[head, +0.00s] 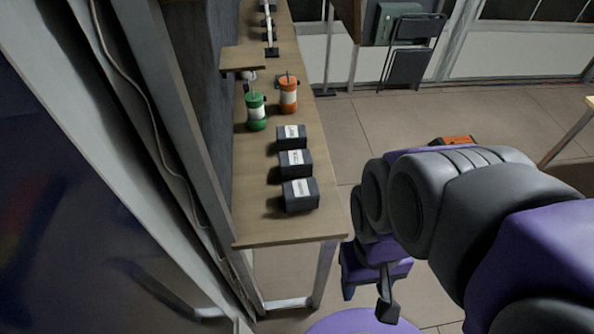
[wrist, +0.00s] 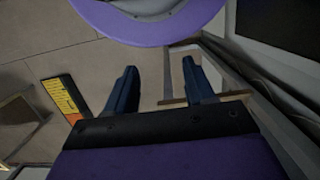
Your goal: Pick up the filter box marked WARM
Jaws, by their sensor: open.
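Three dark boxes with white labels stand in a row on the wooden bench in the head view: a near one (head: 300,195), a middle one (head: 295,164) and a far one (head: 291,138). Their label print is too small to read, so I cannot tell which is marked WARM. My gripper (head: 369,298) hangs to the right of the bench's near end, apart from the boxes. In the wrist view my gripper (wrist: 159,80) is open, with nothing between its fingers. No box shows clearly in that view.
A green canister (head: 256,111) and an orange canister (head: 288,95) stand behind the boxes on the bench (head: 262,232). A wall runs along the bench's left side. A folded chair (head: 408,52) stands at the back.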

